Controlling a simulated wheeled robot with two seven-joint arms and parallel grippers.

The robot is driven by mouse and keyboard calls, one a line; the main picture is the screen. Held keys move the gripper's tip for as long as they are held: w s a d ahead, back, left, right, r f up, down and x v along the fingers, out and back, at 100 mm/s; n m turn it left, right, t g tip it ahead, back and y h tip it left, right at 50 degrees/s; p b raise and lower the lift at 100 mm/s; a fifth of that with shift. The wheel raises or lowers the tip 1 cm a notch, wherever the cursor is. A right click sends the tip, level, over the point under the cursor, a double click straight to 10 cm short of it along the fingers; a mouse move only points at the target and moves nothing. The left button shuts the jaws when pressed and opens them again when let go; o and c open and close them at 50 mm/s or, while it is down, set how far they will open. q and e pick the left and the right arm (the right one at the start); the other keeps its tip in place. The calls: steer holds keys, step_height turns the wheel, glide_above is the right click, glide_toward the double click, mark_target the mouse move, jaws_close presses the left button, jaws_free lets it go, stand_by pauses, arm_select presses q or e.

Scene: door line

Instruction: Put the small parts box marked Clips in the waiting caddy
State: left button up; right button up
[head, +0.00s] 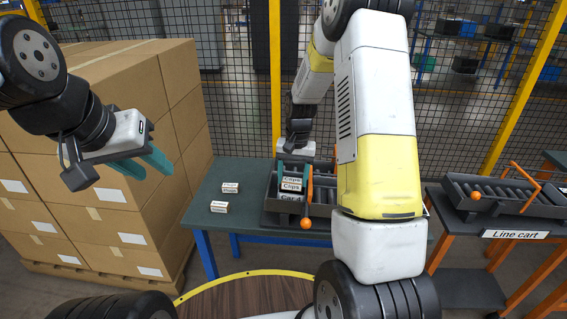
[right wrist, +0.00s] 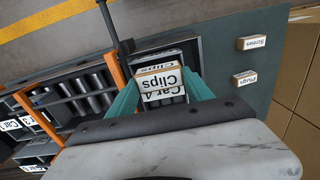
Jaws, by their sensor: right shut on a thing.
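The small parts box marked Clips (head: 291,183) is white and cardboard-brown, with the name on two faces. My right gripper (head: 293,172) is shut on it, with a teal finger on each side. In the right wrist view the Clips box (right wrist: 160,84) sits between the fingertips. A dark grey caddy (head: 272,206) on the green table is below and around it, with a Car 4 label (head: 291,198) just under the box. I cannot tell whether the box touches the caddy. My left gripper (head: 147,166) is open and empty, left of the table, before the stacked cartons.
Boxes marked Plugs (right wrist: 244,78) and Screws (right wrist: 251,42) lie on the green table (head: 198,217) beside the caddy. An orange bar with a ball (head: 307,222) stands at the caddy. The Line cart (head: 515,235) is at right. Stacked cartons (head: 120,100) fill the left.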

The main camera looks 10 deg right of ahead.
steer(key=shift+f, duration=0.2)
steer(key=o, duration=1.5)
steer(key=shift+c, duration=0.2)
step_height(320, 180, up, 7)
steer(key=shift+d+f, duration=0.1)
steer(key=shift+d, duration=0.05)
step_height(320, 180, up, 9)
